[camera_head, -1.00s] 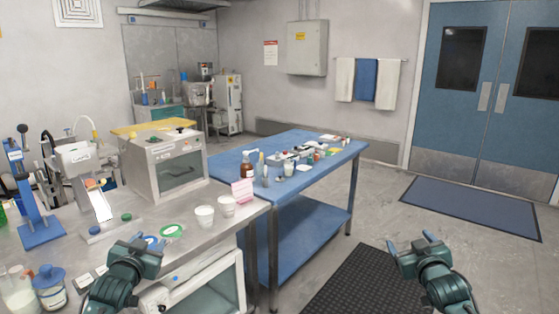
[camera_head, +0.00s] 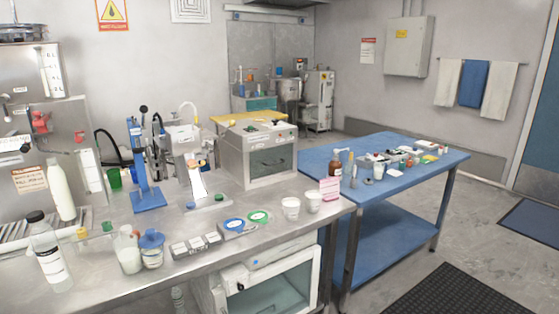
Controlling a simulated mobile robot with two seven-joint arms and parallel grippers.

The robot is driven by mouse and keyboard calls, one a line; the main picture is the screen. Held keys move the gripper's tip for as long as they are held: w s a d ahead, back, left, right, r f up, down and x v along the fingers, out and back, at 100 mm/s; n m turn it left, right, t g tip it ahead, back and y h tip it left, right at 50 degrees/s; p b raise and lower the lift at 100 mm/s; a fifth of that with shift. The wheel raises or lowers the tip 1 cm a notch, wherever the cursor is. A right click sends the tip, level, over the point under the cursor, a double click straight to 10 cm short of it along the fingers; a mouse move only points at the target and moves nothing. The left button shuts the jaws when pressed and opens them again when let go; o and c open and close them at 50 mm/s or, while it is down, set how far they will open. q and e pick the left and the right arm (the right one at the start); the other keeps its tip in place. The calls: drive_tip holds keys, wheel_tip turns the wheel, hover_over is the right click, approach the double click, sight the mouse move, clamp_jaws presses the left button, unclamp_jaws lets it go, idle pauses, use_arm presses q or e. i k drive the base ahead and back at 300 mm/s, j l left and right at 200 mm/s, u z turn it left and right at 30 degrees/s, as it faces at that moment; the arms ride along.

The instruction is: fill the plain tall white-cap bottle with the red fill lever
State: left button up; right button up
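A tall plain white bottle (camera_head: 60,190) with a pale top stands upright at the left of the steel bench. It is in front of a steel dispensing machine (camera_head: 25,100). A red lever (camera_head: 40,122) sits on the machine's face, above and a little left of the bottle. Whether the bottle is directly under an outlet, and how full it is, I cannot tell. A clear bottle with a black cap and white label (camera_head: 48,258) stands nearer the front edge. Neither of my grippers is in view now.
On the steel bench (camera_head: 105,290) are a white jar with a blue lid (camera_head: 151,250), a blue press stand (camera_head: 146,190), a steel box (camera_head: 258,155) and two white cups (camera_head: 291,208). A blue table (camera_head: 400,187) with small items stands right. Floor is open at right.

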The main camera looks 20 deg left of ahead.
sight(79, 139)
drive_tip(key=u, duration=1.45)
drive_tip(key=i+l, duration=0.05)
